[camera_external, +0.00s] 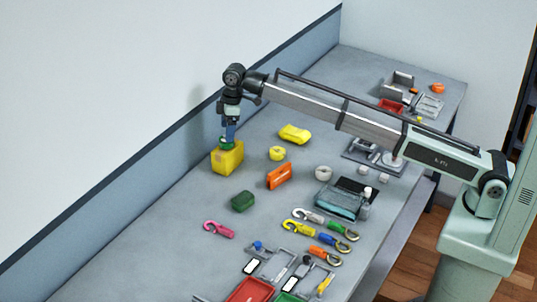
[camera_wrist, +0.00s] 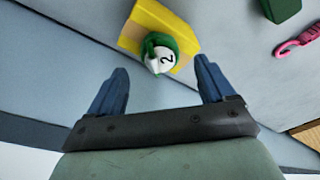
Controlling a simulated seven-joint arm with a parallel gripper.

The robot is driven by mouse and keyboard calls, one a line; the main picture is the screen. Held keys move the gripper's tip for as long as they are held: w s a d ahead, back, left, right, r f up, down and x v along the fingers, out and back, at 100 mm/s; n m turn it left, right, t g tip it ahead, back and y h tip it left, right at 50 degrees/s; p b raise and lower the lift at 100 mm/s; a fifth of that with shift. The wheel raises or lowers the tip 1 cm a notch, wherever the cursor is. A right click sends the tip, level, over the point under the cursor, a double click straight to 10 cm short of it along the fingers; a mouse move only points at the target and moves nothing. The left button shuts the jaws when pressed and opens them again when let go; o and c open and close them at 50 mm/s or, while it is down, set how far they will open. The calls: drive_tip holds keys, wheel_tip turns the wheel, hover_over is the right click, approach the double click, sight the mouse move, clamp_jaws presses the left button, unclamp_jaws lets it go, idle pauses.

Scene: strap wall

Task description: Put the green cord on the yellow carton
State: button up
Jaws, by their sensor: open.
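The yellow carton (camera_external: 228,158) stands on the table near the wall, left of centre in the external view. It also shows at the top of the wrist view (camera_wrist: 150,17). The green cord (camera_external: 226,142) is on top of the carton. In the wrist view the green cord (camera_wrist: 152,41) is a small loop beside a white round part marked 2, resting on the carton. My gripper (camera_external: 229,134) is directly above the carton. In the wrist view its two blue fingers (camera_wrist: 165,78) are wide apart with nothing between them, and the cord lies beyond the fingertips.
A dark green block (camera_external: 243,201), a yellow roll (camera_external: 278,153), an orange block (camera_external: 280,176) and a yellow pouch (camera_external: 294,134) lie nearby. A pink hook (camera_external: 218,229) and several other coloured hooks are nearer the front. The wall is close behind the carton. Table left of the pink hook is clear.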

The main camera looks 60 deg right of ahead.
wheel_tip(320, 180, up, 8)
drive_tip(key=shift+s+d+f, duration=0.15)
drive_tip(key=shift+s+d, duration=0.25)
